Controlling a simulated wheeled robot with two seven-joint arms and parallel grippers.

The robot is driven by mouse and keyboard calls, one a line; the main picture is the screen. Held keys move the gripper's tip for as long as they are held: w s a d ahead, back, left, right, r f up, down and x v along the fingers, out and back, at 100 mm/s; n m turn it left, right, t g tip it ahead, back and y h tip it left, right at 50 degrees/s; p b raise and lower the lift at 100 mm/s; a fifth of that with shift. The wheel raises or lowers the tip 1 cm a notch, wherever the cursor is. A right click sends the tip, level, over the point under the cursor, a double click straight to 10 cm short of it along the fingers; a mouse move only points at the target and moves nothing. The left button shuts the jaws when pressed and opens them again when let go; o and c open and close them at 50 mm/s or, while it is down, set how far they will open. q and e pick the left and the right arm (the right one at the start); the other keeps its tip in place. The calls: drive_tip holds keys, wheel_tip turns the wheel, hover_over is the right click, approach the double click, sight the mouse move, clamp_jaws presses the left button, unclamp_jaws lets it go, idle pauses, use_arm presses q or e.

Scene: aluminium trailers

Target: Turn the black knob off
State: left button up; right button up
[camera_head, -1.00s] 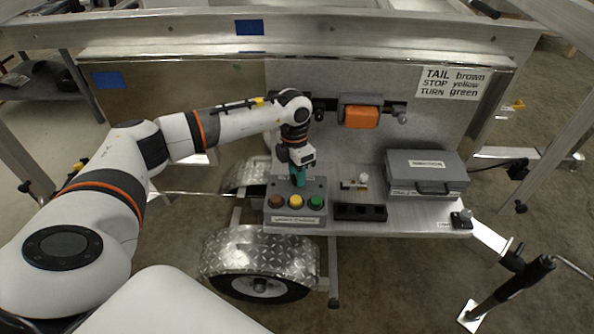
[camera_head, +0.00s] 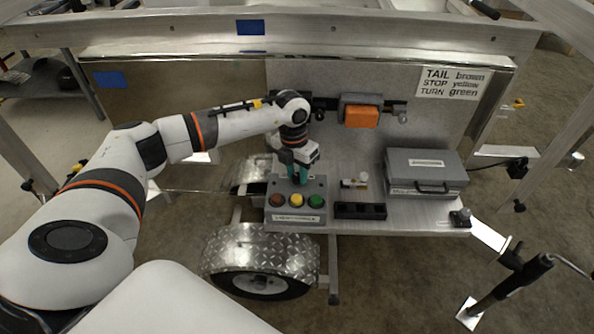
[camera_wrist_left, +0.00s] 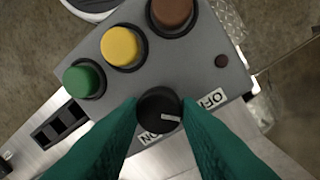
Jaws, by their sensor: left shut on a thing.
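The black knob (camera_wrist_left: 158,108) sits on the grey control box (camera_head: 300,187), between an ON label (camera_wrist_left: 150,137) and an OFF label (camera_wrist_left: 212,98) in the left wrist view. Its white pointer mark aims to the right in that view, between the two labels. My left gripper (camera_head: 297,174) has green fingers on either side of the knob and is shut on it. In the head view the gripper hides the knob. My right gripper is not in view.
Brown (camera_head: 277,200), yellow (camera_head: 296,201) and green (camera_head: 315,201) buttons line the box front. A black tray (camera_head: 360,211), a grey case (camera_head: 425,172) and a small white-topped device (camera_head: 356,182) stand to the right. An orange block (camera_head: 361,117) hangs behind.

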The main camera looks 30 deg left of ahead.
sight(294, 174)
use_arm(q)
drive_tip(key=shift+r, duration=0.1)
drive_tip(key=o, duration=1)
drive_tip(key=shift+c, duration=0.2)
wheel_tip(294, 174, up, 12)
drive_tip(key=a+b, duration=0.1)
